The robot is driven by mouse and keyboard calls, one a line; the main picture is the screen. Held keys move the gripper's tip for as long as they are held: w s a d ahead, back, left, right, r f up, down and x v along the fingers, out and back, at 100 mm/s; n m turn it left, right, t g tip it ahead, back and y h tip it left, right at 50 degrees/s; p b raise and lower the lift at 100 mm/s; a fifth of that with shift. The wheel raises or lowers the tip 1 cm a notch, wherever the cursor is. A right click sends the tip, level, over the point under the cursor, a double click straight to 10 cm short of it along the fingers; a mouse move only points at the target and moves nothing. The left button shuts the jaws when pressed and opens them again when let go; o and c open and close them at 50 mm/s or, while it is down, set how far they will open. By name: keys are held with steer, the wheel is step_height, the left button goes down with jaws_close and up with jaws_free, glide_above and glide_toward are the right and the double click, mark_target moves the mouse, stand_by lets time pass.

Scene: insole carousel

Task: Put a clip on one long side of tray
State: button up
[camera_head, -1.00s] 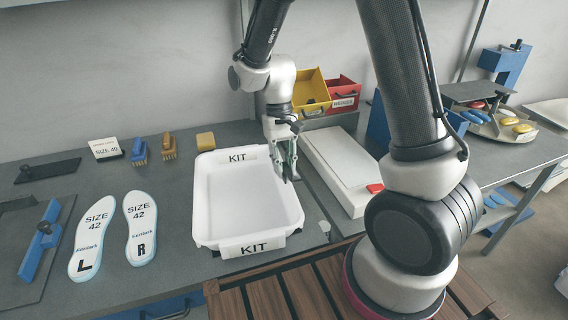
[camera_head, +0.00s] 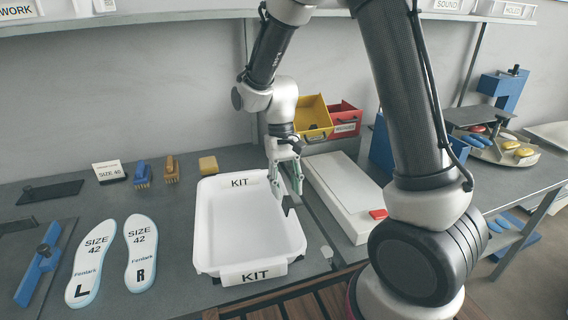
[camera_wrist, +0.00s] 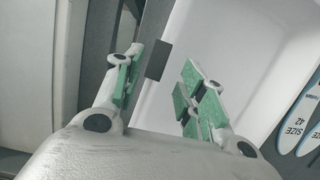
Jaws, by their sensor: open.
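The white tray (camera_head: 205,225) stands on the grey bench, with KIT labels on its two short ends. A small dark clip (camera_wrist: 158,60) sits on the rim of the tray's right long side. It shows as a small dark patch on that rim in the head view (camera_head: 287,206). My gripper (camera_head: 288,186) is over this right side, pointing down. In the wrist view its green-padded fingers (camera_wrist: 163,85) are spread apart, one on each side of the rim. The clip lies between and beyond them, apart from both pads.
A white box (camera_head: 338,195) with a red patch lies close to the right of the tray. Two insoles (camera_head: 140,250) lie to the left. Brushes (camera_head: 172,170), a yellow block (camera_head: 208,166), and yellow (camera_head: 313,115) and red (camera_head: 345,118) bins stand behind.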

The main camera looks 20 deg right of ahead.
steer(key=v, duration=1)
steer(key=s+d+r+t, duration=0.3)
steer(key=s+d+r, duration=0.4)
steer(key=d+r, duration=0.15)
steer(key=s+d+r+t, duration=0.1)
steer(key=s+d+t, duration=0.1)
steer(key=s, duration=0.4)
steer(key=s+d+r+t, duration=0.1)
steer(key=s+d+t, duration=0.1)
steer(key=s+d, duration=0.2)
steer(key=shift+s+d+r, duration=0.2)
steer(key=shift+s+r, duration=0.15)
steer(key=shift+s, duration=0.6)
